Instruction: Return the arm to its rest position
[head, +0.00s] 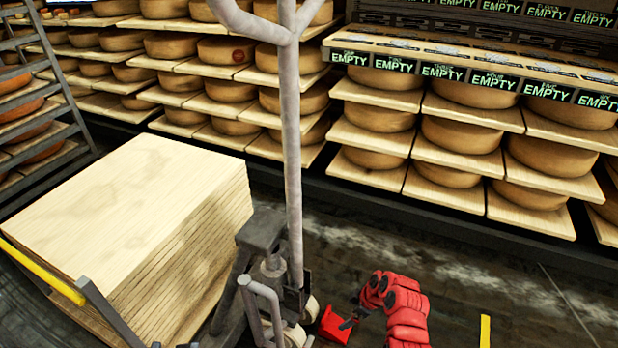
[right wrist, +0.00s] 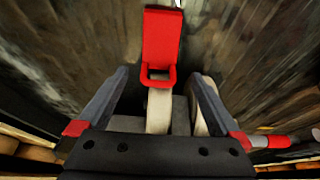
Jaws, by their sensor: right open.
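My right arm, in red padding, comes in at the bottom of the head view, and my right gripper (head: 350,322) is low beside a red pedal (head: 333,326). The pedal sits by the small wheels at the foot of a grey pallet jack (head: 292,150) with a tall handle. In the right wrist view my right gripper (right wrist: 160,74) is open. I cannot tell whether a finger touches the pedal. My left gripper is not in view.
A stack of wooden boards (head: 130,205) stands left of the jack's handle. Shelves of cheese wheels (head: 460,134) line the back, with green "EMPTY" labels on the right. A dark rack (head: 40,110) is at far left. Dark floor (head: 490,270) lies open at right.

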